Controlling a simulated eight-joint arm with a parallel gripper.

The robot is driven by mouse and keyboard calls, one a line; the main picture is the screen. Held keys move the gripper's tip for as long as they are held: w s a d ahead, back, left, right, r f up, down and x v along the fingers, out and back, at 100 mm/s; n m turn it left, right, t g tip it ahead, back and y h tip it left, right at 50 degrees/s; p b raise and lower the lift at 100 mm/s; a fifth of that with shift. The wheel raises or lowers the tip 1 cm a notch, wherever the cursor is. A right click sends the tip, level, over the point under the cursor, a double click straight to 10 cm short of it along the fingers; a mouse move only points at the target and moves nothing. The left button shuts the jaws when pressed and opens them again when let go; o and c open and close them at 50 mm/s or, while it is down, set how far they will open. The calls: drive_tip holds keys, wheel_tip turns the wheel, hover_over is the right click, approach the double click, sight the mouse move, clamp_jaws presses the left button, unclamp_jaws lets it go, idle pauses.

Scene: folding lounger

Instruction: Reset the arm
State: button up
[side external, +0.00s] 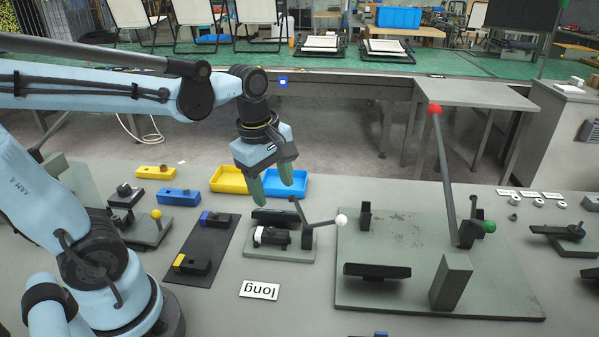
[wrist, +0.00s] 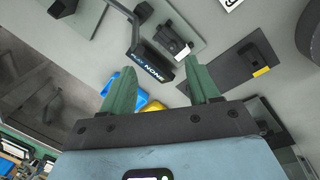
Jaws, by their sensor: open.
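My gripper (side external: 271,189) hangs from my light-blue arm above the workbench, with its two green fingers apart and nothing between them. In the side view it is over the area between the yellow and blue trays and a small clamp fixture with a white-knobbed lever (side external: 341,220). The wrist view also shows the gripper (wrist: 154,78) with open fingers. Beyond the fingertips there, the fixture's dark bar (wrist: 151,62) with white lettering is visible. The fingers touch nothing that I can make out.
A yellow tray (side external: 229,180) and a blue tray (side external: 300,186) lie behind the gripper. A large grey plate (side external: 400,235) with a tall red-knobbed lever (side external: 443,160) stands to the right. A black plate (side external: 208,243) and a "long" label (side external: 260,290) lie in front.

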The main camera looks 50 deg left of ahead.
drive_tip(key=d+m+t, duration=0.1)
drive_tip(key=m, duration=0.5)
drive_tip(key=d+m+t, duration=0.1)
drive_tip(key=m+t, duration=0.1)
drive_tip(key=m, duration=0.5)
drive_tip(key=s+d+m+t, duration=0.1)
drive_tip(key=m+t, duration=0.1)
drive_tip(key=m, duration=0.4)
drive_tip(key=shift+f, duration=0.25)
